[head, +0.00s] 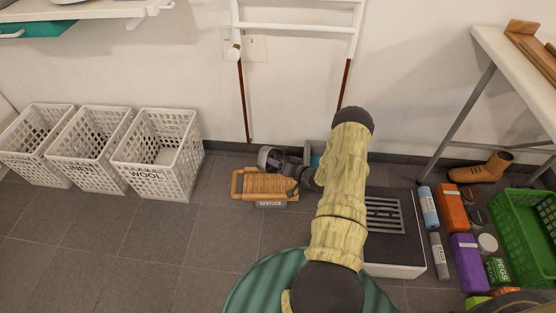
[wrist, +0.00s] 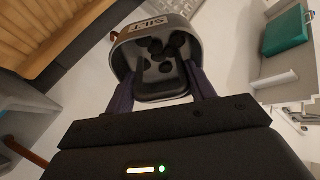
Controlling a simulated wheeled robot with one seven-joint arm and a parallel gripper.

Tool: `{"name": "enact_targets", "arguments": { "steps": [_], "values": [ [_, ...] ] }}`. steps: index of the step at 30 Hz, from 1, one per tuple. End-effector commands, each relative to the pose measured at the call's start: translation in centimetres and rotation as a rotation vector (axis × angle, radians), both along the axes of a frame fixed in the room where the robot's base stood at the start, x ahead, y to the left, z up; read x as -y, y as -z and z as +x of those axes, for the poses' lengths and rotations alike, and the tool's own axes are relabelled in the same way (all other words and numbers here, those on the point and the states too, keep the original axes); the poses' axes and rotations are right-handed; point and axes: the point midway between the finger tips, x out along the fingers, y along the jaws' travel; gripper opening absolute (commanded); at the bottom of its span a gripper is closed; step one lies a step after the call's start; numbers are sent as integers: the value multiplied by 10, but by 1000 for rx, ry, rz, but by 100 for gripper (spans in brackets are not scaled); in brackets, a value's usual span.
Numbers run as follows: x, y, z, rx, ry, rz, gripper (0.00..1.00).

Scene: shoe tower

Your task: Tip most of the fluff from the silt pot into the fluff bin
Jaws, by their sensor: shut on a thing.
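My gripper (wrist: 160,92) is shut on the silt pot (wrist: 149,32), a grey pot with a SILT label that looks upside down in the wrist view. One dark finger is on each side of it. Several dark round clumps of fluff (wrist: 160,57) are inside, seen through its mouth. In the head view the pot (head: 268,157) is held over the back of the fluff bin, apparently tilted; its exact angle is unclear. The fluff bin (head: 270,204) is low and grey with a FLUFF label, below a tan slatted wooden piece (head: 262,184). The bin's inside is hidden.
White baskets (head: 160,178), one marked WOOL, stand at the left. A white unit with a grate (head: 385,215) stands right of my arm. Bottles, boxes, a brown boot (head: 481,168) and a green crate (head: 526,235) fill the right. Floor left of the bin is clear.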

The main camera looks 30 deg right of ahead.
Motion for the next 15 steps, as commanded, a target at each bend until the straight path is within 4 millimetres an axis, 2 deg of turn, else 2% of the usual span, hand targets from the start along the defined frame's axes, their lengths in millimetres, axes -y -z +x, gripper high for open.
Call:
{"name": "enact_targets", "arguments": {
  "steps": [15],
  "values": [
    [-2,-12,4,-170,-2,-84,14]
  ]
}}
